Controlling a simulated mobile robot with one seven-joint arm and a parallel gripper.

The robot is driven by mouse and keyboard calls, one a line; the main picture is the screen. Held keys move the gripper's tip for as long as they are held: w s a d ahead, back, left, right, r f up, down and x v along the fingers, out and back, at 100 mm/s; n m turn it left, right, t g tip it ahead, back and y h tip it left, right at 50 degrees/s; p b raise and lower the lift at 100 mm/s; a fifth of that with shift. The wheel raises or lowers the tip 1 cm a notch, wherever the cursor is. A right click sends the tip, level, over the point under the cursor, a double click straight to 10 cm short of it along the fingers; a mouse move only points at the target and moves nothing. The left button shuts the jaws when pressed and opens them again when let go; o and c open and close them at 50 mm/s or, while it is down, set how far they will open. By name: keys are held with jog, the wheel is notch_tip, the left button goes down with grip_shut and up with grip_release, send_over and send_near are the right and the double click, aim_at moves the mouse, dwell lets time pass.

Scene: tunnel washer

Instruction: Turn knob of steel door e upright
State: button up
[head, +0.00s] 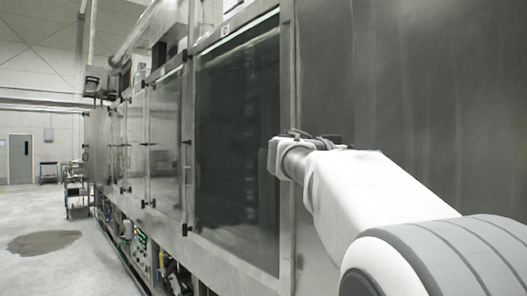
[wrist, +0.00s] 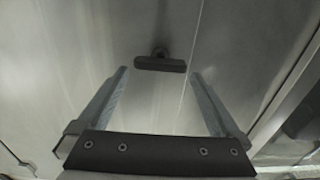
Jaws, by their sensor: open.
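The knob (wrist: 160,64) is a short dark bar on a small round mount. It lies level across the wrist picture on a brushed steel door panel (wrist: 75,55), close to a thin seam. My gripper (wrist: 160,74) is open, with one finger on each side of the knob's ends and a gap at both. Nothing is between the fingers, and the tips seem to stop short of the knob. In the head view my arm's end is close to the steel panel (head: 415,85); the knob is hidden there and the jaws do not show clearly.
A large dark glass door (head: 237,130) is left of my arm in the head view, with more doors beyond it. Cables and fittings (head: 140,240) run along the machine's base. Open concrete floor (head: 45,215) lies to the left. A frame edge (wrist: 285,80) runs at right in the wrist view.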

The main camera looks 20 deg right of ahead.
jog(key=x, duration=0.3)
jog(key=shift+w+d, duration=0.1)
jog(key=shift+d, duration=0.05)
jog(key=c, duration=1.1)
jog(key=shift+o, duration=0.2)
